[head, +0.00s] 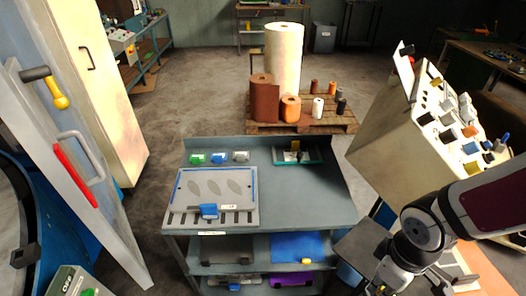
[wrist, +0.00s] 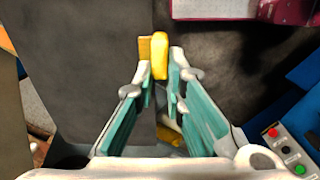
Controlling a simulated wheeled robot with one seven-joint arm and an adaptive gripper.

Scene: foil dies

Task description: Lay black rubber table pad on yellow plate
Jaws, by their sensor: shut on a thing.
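My gripper (wrist: 161,78) has its teal fingers drawn together at the tips, on a small yellow tab (wrist: 160,55). A dark grey flat surface (wrist: 85,70) lies to the left of the tab and a blacker one (wrist: 225,70) to the right. I cannot tell which of them, if either, is the black rubber pad, or whether the tab belongs to one. In the head view my gripper (head: 383,288) is at the lower right, partly cut off by the picture's edge, near a dark grey flat top (head: 362,243). I cannot clearly identify the yellow plate.
A grey-blue workbench (head: 310,205) stands in the middle, with a grey die board (head: 190,180), a teal tray (head: 318,155) and shelves below. A beige machine (head: 385,125) stands at the right. A control box (wrist: 285,148) is at the lower right of the wrist view.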

